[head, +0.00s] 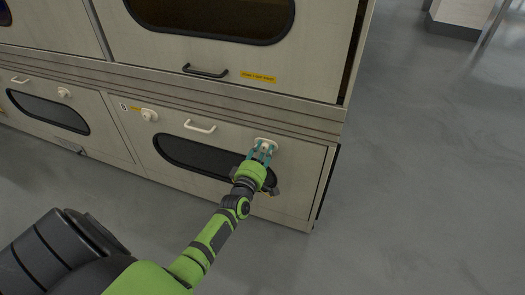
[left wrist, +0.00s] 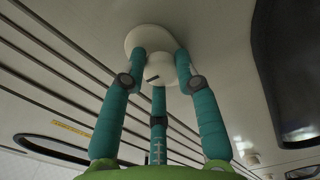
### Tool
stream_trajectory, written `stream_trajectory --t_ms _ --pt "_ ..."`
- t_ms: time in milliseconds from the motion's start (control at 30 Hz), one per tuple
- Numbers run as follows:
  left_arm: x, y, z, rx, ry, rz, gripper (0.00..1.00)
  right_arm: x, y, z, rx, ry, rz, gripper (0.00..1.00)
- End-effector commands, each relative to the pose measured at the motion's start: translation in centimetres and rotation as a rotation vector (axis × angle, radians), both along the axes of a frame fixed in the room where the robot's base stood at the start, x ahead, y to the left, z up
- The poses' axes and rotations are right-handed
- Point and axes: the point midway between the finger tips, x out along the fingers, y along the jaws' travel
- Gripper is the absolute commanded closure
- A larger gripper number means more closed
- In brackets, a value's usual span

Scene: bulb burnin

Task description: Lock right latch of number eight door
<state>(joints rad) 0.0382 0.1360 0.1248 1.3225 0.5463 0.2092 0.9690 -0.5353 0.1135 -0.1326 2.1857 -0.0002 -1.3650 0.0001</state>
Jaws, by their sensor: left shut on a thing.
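The number eight door (head: 288,185) is the lower right door of the beige cabinet, with a dark oval window and a white handle (head: 200,127). Its "8" label (head: 124,107) is at the upper left. The left latch (head: 149,115) is a white knob near that label. The right latch (head: 265,142) is a white knob on a round base, right of the handle. My left gripper (head: 261,153) is at the right latch, its teal fingers shut around the knob. The left wrist view shows the fingers around the white knob (left wrist: 160,70), with a dark mark on it. My right gripper is not in view.
Above is a larger door with a black handle (head: 205,71) and a yellow label (head: 258,76). Another lower door with a dark window (head: 47,113) is at the left. The grey floor (head: 430,180) is clear at the right.

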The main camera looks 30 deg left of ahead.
Motion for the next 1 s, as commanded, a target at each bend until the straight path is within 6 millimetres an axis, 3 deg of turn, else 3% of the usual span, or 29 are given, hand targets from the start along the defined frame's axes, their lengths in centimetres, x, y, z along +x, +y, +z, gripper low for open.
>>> stream_trajectory --t_ms 400,967,1000 --pt "-0.01 -0.73 -0.44 -0.188 -0.032 -0.012 1.00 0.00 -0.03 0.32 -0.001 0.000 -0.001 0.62" --pt "0.07 -0.78 -0.25 -0.215 -0.042 -0.013 1.00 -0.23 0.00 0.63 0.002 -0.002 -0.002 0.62" --pt "0.08 -0.77 -0.23 -0.215 -0.042 -0.013 0.53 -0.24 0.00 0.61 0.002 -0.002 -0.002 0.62"
